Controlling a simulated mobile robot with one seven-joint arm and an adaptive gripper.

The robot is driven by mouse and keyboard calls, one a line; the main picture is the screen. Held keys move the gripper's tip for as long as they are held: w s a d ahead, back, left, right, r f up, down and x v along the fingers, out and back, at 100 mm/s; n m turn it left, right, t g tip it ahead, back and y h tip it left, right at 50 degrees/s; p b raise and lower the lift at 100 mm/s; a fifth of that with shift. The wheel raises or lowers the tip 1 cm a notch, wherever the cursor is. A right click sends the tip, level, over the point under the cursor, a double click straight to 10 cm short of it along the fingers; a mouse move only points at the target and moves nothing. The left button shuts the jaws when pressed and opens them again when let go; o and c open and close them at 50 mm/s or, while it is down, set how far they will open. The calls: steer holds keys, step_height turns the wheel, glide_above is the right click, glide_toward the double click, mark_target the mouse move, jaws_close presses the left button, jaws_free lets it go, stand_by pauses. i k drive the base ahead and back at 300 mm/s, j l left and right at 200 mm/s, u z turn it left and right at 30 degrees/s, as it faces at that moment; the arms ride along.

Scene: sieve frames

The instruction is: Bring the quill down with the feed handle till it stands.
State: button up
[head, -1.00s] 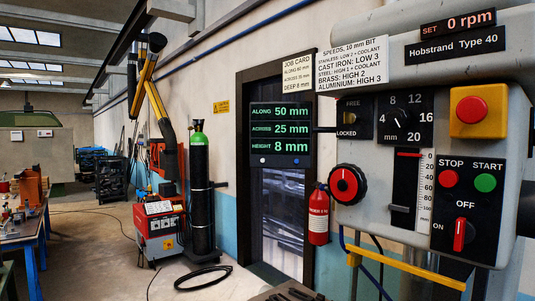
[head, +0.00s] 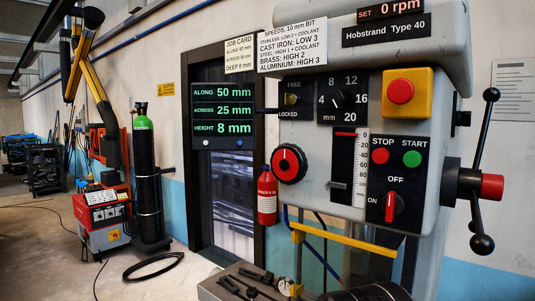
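The feed handle (head: 480,186) is on the right side of the drill head (head: 440,110). It has black spokes with round black knobs, one up and one down, and a red hub end. The quill cannot be made out below the head. Its depth scale (head: 361,170) on the front has a red mark near 0 at the top and a black slider lower down. My gripper is not in view.
The readout (head: 222,115) shows along 50 mm, across 25 mm, height 8 mm. A FREE/LOCKED lever (head: 291,99), red knob (head: 288,164) and yellow bar (head: 343,238) are on the head. Clamping parts lie on the table (head: 222,288).

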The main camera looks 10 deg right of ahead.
mark_target(473, 185)
steer(key=k+l+z, duration=0.1)
steer(key=z, duration=0.3)
steer(key=k+l+z, duration=0.15)
steer(key=z, duration=0.3)
steer(key=l+z, duration=0.15)
steer(key=z, duration=0.25)
steer(key=k, duration=0.05)
